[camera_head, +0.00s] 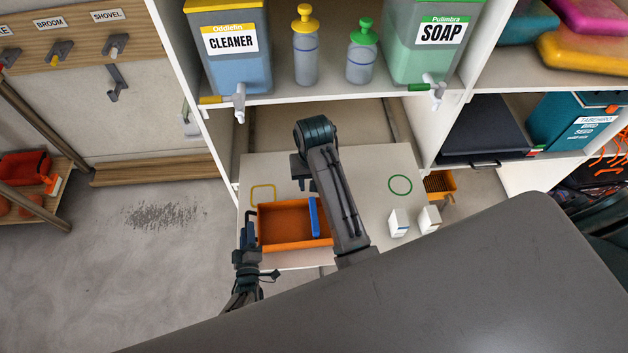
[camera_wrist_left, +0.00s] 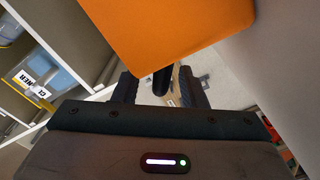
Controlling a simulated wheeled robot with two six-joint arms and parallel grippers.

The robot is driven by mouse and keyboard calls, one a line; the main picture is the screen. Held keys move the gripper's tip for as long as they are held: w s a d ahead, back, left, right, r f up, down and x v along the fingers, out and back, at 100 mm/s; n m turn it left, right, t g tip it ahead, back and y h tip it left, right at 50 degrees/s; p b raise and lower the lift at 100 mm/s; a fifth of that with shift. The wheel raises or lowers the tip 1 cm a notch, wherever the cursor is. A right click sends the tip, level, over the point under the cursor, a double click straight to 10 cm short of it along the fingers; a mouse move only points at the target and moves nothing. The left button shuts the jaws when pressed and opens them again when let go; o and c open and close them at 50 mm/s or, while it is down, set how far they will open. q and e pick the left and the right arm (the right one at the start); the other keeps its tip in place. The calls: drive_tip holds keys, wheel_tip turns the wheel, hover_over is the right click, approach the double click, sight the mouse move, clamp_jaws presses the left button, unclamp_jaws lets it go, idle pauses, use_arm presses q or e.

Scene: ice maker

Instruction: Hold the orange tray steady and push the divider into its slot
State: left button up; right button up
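The orange tray (camera_head: 283,245) sits on a pale board at the front of the lower shelf bay. The blue divider (camera_head: 314,216) stands upright at the tray's right part, beside my right arm; its lower end and slot cannot be made out. My left gripper (camera_head: 252,222) is at the tray's left wall. In the left wrist view its fingers (camera_wrist_left: 160,88) are apart, with the tray (camera_wrist_left: 170,30) just beyond and a dark piece between them. My right gripper (camera_head: 303,182) is above the tray near the divider; its fingertips are mostly hidden by the arm.
Two small white cartons (camera_head: 399,222) stand to the right on the board (camera_head: 368,170), near a green ring mark (camera_head: 400,184). A yellow outline (camera_head: 263,193) lies behind the tray. The shelf above holds a cleaner container (camera_head: 228,70), pump bottles and a soap container (camera_head: 424,60).

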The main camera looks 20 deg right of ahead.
use_arm(q)
drive_tip(key=p+v, duration=0.1)
drive_tip(key=v, duration=1.7)
drive_tip(key=shift+s+a, duration=0.2)
drive_tip(key=shift+s, duration=0.15)
